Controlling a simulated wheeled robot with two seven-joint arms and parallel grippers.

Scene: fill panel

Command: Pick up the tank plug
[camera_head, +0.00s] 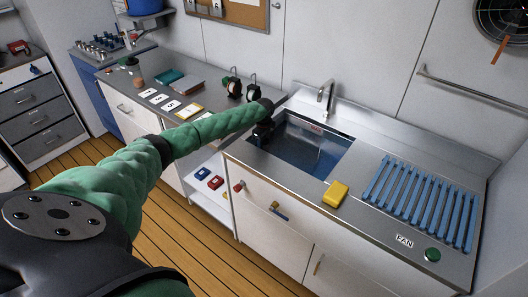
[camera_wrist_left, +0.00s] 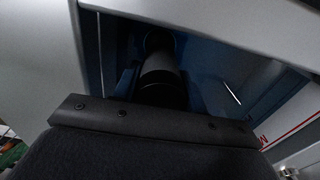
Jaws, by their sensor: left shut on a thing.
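My left gripper (camera_head: 263,128) reaches down at the left end of the sink tank (camera_head: 318,135), its jaws partly hidden by the arm and wrist. In the left wrist view the gripper (camera_wrist_left: 160,78) is shut on a dark, round, upright thing, which I take to be the tank plug (camera_wrist_left: 162,72). The plug is black and hard to make out against the dark blue tank interior. In the head view the plug is hidden. I cannot tell whether its lower end touches the tank floor. My right gripper is in neither view.
A tap (camera_head: 327,95) stands behind the tank. A yellow sponge-like block (camera_head: 336,193) lies at the front edge. A blue slatted rack (camera_head: 420,200) and a green button (camera_head: 432,255) are to the right. Cards (camera_head: 171,105) lie on the left counter.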

